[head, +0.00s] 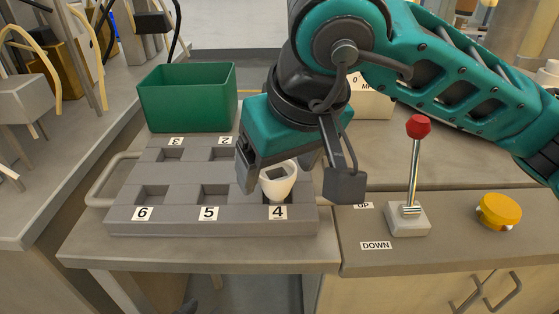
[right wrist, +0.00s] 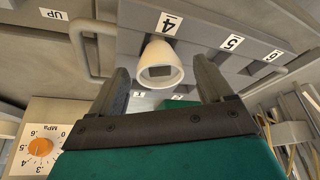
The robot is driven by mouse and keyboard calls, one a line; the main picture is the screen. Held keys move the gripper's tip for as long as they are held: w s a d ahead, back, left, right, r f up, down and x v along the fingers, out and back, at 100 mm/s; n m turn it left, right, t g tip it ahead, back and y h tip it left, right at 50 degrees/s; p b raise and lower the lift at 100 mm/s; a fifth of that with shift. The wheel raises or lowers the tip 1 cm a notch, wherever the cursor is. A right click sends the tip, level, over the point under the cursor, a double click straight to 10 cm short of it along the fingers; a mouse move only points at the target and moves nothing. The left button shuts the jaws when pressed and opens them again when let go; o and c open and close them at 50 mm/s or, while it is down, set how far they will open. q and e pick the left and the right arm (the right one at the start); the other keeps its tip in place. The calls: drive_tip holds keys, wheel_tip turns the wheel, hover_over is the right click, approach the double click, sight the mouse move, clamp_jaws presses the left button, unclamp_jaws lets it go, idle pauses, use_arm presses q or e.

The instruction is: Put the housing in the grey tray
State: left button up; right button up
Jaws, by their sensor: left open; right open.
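The white cup-shaped housing (head: 278,184) stands upright at pocket 4 of the grey tray (head: 165,222), at its front right. In the right wrist view the gripper (right wrist: 163,80) shows gaps between the fingers and the housing. The gripper hides the tray's back right part. My left gripper is not in view.
A green bin (head: 187,100) stands behind the tray. Pockets 5 (head: 214,192) and 6 (head: 152,194) look empty. To the right are a lever with a red knob (head: 418,127), UP and DOWN labels and a yellow button (head: 498,210). A metal handle (head: 100,185) borders the tray's left.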

drive_tip(key=shift+r+p, duration=0.4)
drive_tip(key=shift+r, duration=0.15)
use_arm(q)
drive_tip(key=shift+s+a+r+p, duration=0.15)
drive_tip(key=shift+r+p, duration=0.25)
drive_tip(key=shift+p, duration=0.15)
drive_tip(key=shift+s+a+r+p, duration=0.1)
drive_tip(key=shift+a+r+p, duration=0.05)
drive_tip(key=shift+r+p, duration=0.35)
use_arm(e)
drive_tip(key=v, duration=1.1)
drive_tip(key=shift+s+d+r, duration=0.1)
drive_tip(key=shift+s, duration=0.05)
